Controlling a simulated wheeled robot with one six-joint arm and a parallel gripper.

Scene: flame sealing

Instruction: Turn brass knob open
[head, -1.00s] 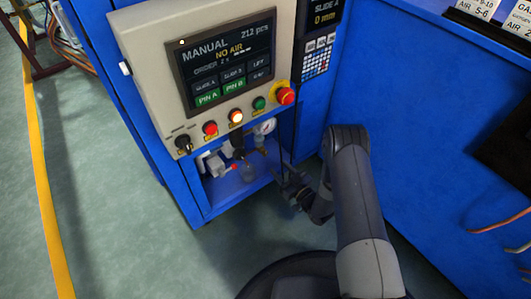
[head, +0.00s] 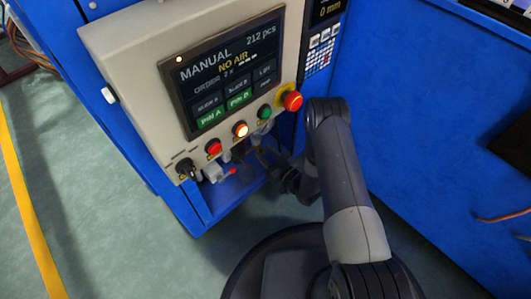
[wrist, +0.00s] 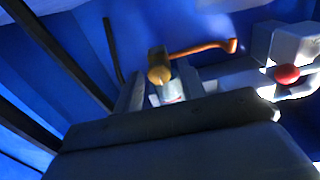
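The brass knob (wrist: 159,70) shows in the wrist view as a small, dull gold cylinder seen nearly end-on. It lies just ahead of my gripper (wrist: 160,86), in line with the gap between the two grey fingers. The fingers stand apart, with a pale fitting visible between them. I cannot tell whether either finger touches the knob. In the head view my gripper (head: 268,156) reaches into the recess under the control panel (head: 150,95). The knob cannot be made out there, as the panel and my gripper cover that area.
A copper-coloured tube (wrist: 205,47) runs right from behind the knob. A white fitting with a red button (wrist: 287,74) is at the right. The panel's screen (head: 230,75) reads MANUAL and NO AIR. A red emergency button (head: 292,101) sits above my gripper. Blue cabinet walls enclose the recess.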

